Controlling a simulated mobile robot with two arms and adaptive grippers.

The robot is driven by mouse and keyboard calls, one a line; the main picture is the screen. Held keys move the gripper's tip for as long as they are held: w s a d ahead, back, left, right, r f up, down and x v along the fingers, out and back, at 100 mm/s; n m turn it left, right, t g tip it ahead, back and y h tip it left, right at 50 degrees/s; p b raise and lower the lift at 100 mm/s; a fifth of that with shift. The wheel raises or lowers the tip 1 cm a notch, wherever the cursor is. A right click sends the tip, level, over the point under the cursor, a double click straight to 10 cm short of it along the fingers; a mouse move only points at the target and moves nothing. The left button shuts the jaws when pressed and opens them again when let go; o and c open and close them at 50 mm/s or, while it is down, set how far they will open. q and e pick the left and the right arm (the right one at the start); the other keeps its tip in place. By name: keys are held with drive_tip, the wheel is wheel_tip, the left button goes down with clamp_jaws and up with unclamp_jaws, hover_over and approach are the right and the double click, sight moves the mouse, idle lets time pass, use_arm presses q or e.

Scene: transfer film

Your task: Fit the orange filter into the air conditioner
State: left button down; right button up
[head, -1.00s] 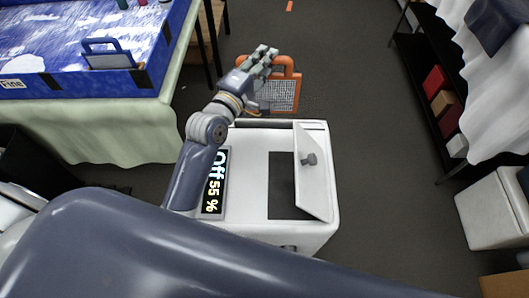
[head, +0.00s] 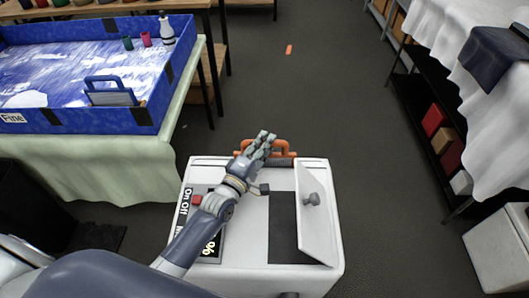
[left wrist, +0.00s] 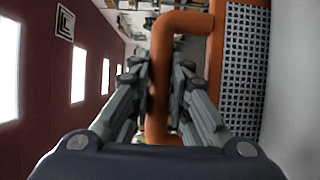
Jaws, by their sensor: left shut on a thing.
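The white air conditioner (head: 230,273) stands on the floor at the lower middle of the head view, with a dark opening (head: 283,225) and a tilted white flap (head: 313,220) with a grey knob. My left gripper (head: 266,141) is at its far edge, shut on the handle of the orange filter (head: 283,144). In the head view only the orange handle shows; the mesh is hidden. In the left wrist view the handle (left wrist: 160,80) is between the fingers (left wrist: 157,85), and the grey mesh (left wrist: 245,75) is beside a pale surface. I cannot tell whether the filter is in a slot. My right gripper is out of view.
A table with a green cloth and a blue-walled tray (head: 60,121) stands at the left. A black shelf with boxes (head: 433,120) and a white-draped table are at the right. A white bin (head: 497,245) stands at lower right.

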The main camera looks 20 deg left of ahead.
use_arm(q)
drive_tip(key=shift+f, duration=1.85)
drive_tip(key=shift+f+b, duration=0.15)
drive_tip(key=shift+b, duration=0.15)
drive_tip(key=c, duration=1.5)
unclamp_jaws()
